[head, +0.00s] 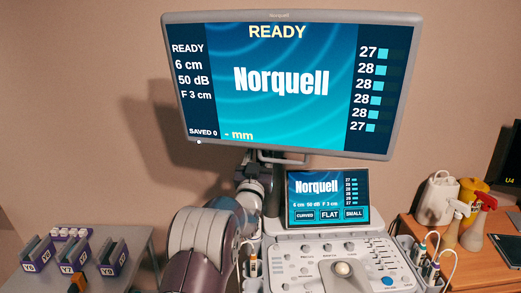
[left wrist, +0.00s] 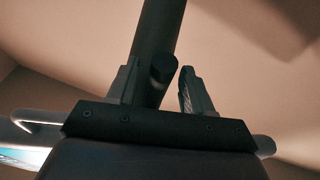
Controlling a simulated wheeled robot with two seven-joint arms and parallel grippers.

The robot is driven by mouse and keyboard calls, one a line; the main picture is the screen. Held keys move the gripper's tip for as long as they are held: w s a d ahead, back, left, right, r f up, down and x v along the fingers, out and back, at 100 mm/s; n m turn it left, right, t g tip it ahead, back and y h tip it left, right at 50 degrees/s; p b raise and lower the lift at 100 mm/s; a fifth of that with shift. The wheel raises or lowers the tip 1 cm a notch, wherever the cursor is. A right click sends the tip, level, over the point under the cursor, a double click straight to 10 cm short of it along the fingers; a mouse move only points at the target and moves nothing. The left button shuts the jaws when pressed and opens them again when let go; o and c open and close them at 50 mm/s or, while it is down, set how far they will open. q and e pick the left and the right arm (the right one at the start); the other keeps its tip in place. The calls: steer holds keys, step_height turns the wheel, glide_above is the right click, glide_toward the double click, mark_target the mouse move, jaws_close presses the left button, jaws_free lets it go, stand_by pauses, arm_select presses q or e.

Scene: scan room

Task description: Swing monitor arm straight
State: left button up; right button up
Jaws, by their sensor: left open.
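The monitor (head: 385,145) is a large grey-framed screen that fills the upper middle of the head view, slightly tilted. A pale handle (head: 284,160) hangs under its lower edge. My left arm rises from the bottom to just under the monitor, and its fingers are hidden there. In the left wrist view my left gripper (left wrist: 160,72) is open, its two fingers apart. A dark bar (left wrist: 160,25) with a round dark end piece shows between and beyond the fingers; I cannot tell whether they touch it. Most of the monitor arm is hidden behind the screen. My right gripper is not in view.
An ultrasound console (head: 330,250) with a small touch screen (head: 328,198) stands below the monitor. A grey table (head: 130,245) with purple holders is at left. A wooden cabinet (head: 480,262) with spray bottles (head: 450,228) is at right. The wall is close behind.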

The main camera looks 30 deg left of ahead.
arm_select(q)
steer(key=shift+w+r, duration=0.25)
steer(key=shift+r, duration=0.05)
steer(key=shift+a, duration=0.1)
steer(key=shift+w+f, duration=0.1)
steer(key=shift+c, duration=0.4)
